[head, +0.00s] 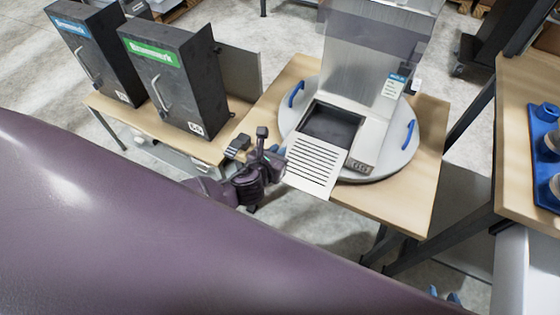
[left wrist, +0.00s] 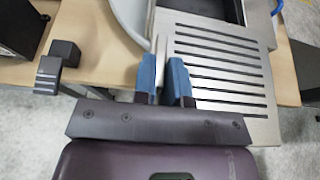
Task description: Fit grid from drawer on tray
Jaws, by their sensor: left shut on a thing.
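The grid (head: 313,166), a pale metal plate with dark parallel slots, is held out at the front of the dispenser. My left gripper (head: 279,152) is shut on its left edge. In the left wrist view the blue fingers (left wrist: 164,78) pinch a thin rim of the grid (left wrist: 222,85). The tray (head: 331,123) is a dark rectangular recess in the dispenser's base, just behind the grid; the grid's far edge overlaps or nearly meets its front, and contact cannot be told. My right gripper (head: 444,295) shows only blue fingertips, apart and empty, at the bottom edge.
The dispenser (head: 372,52) stands on a round grey base with blue handles (head: 409,134). Two dark cabinets (head: 182,80) stand on the left table (head: 122,108). A blue holder with cups (head: 541,130) is on the right table. My purple arm hides the lower left.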

